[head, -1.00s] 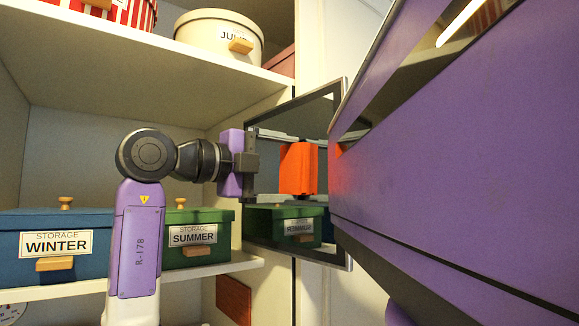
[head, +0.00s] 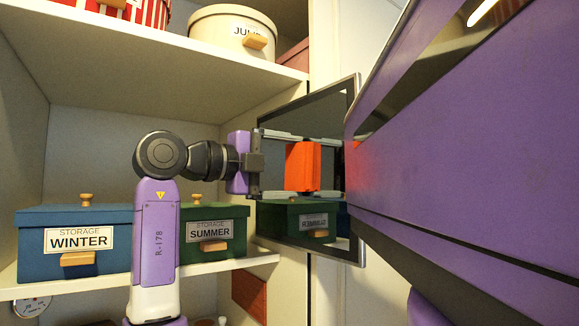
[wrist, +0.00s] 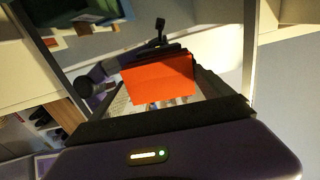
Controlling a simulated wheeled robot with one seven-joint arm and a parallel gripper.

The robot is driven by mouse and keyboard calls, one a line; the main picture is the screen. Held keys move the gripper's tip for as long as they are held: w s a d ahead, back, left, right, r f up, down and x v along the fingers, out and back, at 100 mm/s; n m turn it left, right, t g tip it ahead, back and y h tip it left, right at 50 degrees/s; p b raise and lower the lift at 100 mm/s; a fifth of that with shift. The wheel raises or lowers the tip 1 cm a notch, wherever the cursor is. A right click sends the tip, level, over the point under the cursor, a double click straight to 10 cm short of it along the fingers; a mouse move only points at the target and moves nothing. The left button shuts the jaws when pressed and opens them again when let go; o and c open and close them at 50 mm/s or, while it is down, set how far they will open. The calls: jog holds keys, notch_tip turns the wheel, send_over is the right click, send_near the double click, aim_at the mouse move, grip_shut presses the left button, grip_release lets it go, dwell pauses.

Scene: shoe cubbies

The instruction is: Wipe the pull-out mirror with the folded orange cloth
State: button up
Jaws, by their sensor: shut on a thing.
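The folded orange cloth (head: 302,166) is held between the fingers of my gripper (head: 300,165), which is shut on it. The pull-out mirror (head: 345,105) is a dark-framed upright panel at the right side of the shelving. The cloth is in front of the mirror face; I cannot tell whether it touches the glass. The mirror reflects a green box with a reversed label. In the wrist view the cloth (wrist: 158,80) shows between the dark fingers, with the mirror behind it reflecting my arm. The mirror's right part is hidden behind my purple body part in the head view.
A blue WINTER box (head: 75,242) and a green SUMMER box (head: 214,233) stand on the lower shelf, behind my arm. A cream round box (head: 232,30) and a red-striped box (head: 130,12) stand on the upper shelf. The space between the shelves above the boxes is free.

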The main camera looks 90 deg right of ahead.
jog(key=shift+v, duration=2.9)
jog(key=shift+v, duration=1.45)
jog(key=shift+w, duration=0.1)
